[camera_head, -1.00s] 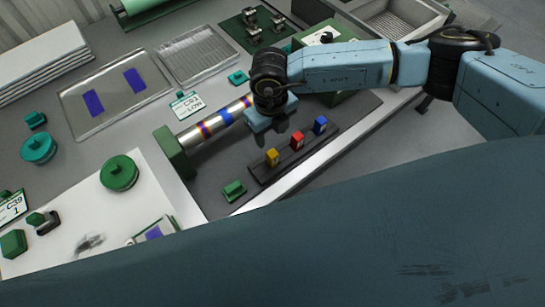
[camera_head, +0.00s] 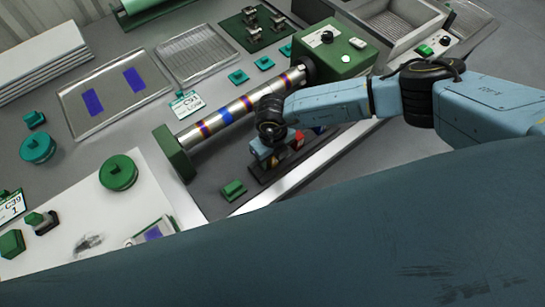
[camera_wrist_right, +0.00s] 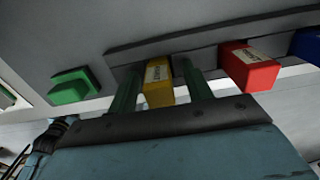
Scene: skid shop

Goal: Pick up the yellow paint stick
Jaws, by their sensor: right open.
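The yellow paint stick (camera_wrist_right: 158,82) shows in the right wrist view as a yellow block with a pale label, standing at the dark rack (camera_wrist_right: 205,42). My right gripper (camera_wrist_right: 160,90) is open, with one green finger on each side of the yellow stick. I cannot tell whether either finger touches it. In the head view, my right gripper (camera_head: 264,152) is over the rack (camera_head: 262,176) and mostly hides the yellow stick. My left gripper is not in view.
A red paint stick (camera_wrist_right: 249,68) and a blue one (camera_wrist_right: 308,46) stand to the right in the same rack. The bench edge lies in front.

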